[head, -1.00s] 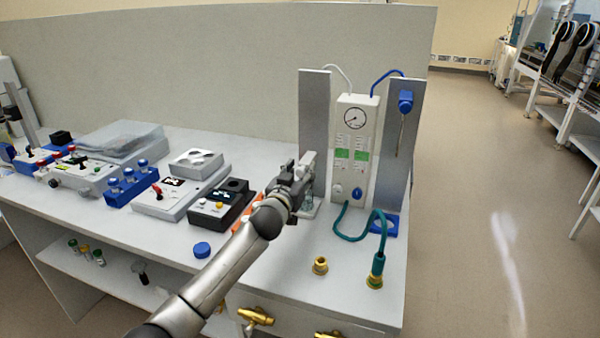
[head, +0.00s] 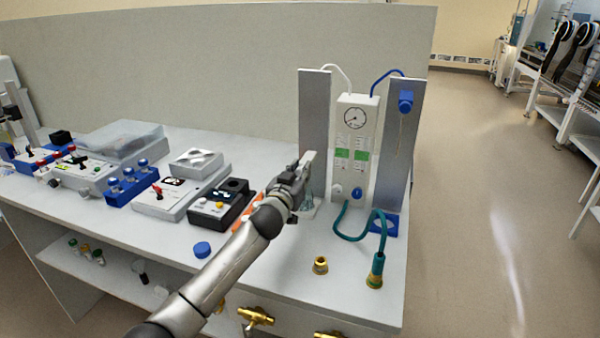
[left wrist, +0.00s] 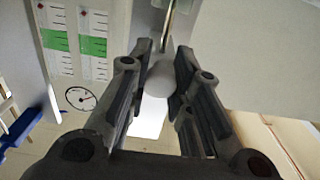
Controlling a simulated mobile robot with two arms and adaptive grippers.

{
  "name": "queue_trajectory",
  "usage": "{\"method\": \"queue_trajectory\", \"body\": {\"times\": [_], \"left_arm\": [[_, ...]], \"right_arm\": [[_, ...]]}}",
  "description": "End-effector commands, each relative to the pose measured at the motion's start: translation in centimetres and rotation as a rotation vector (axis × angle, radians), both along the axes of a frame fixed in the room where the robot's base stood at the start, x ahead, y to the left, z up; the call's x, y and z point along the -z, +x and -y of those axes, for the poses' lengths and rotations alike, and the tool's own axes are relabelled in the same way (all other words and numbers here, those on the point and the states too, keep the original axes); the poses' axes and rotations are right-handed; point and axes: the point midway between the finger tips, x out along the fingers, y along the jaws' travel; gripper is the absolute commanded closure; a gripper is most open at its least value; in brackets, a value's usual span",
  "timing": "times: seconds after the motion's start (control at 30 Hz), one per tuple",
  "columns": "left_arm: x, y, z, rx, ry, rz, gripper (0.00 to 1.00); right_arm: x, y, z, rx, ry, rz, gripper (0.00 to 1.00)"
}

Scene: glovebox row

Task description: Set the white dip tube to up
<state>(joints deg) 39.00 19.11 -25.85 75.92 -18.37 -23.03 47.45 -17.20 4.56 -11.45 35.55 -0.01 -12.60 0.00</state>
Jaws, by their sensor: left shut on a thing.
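My left gripper (head: 304,168) is in front of the lower part of the left grey upright plate (head: 314,108). In the left wrist view its two fingers (left wrist: 164,56) are on either side of a rounded white head (left wrist: 160,80), which appears to be the white dip tube's head. A thin metal tube (left wrist: 169,22) runs from it. In the head view the gripper and wrist largely hide the white dip tube, which is low on the plate. The blue dip tube's head (head: 405,101) is high on the right plate (head: 396,165). My right gripper is not in view.
A white panel with a gauge (head: 354,118) stands between the plates. A teal hose (head: 348,236) ends at a brass-based fitting (head: 376,270), near a brass fitting (head: 320,265). Black (head: 221,204) and grey (head: 176,197) boxes stand to the left. A blue cap (head: 202,249) lies near the front edge.

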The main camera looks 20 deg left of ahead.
Motion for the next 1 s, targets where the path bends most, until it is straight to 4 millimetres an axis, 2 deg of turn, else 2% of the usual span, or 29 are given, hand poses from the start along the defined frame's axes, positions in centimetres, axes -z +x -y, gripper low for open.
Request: {"method": "queue_trajectory", "body": {"times": [0.17, 0.27, 0.7, 0.9, 1.0], "left_arm": [[-2.4, 0.0, 0.0, -0.001, -0.002, 0.003, 1.0], [-4.5, 0.0, 0.0, -0.001, -0.002, 0.004, 1.0], [-15.5, 0.0, 0.0, 0.0, -0.001, 0.009, 1.0], [-19.0, 0.0, 0.0, 0.0, -0.001, 0.008, 1.0], [-20.1, 0.0, 0.0, 0.001, -0.002, 0.008, 1.0]], "right_arm": [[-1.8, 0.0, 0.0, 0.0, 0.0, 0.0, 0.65], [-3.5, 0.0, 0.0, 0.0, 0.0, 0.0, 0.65], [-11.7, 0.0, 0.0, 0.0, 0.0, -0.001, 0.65], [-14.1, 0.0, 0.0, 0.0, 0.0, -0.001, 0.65], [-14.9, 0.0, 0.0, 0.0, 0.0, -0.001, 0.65]]}}
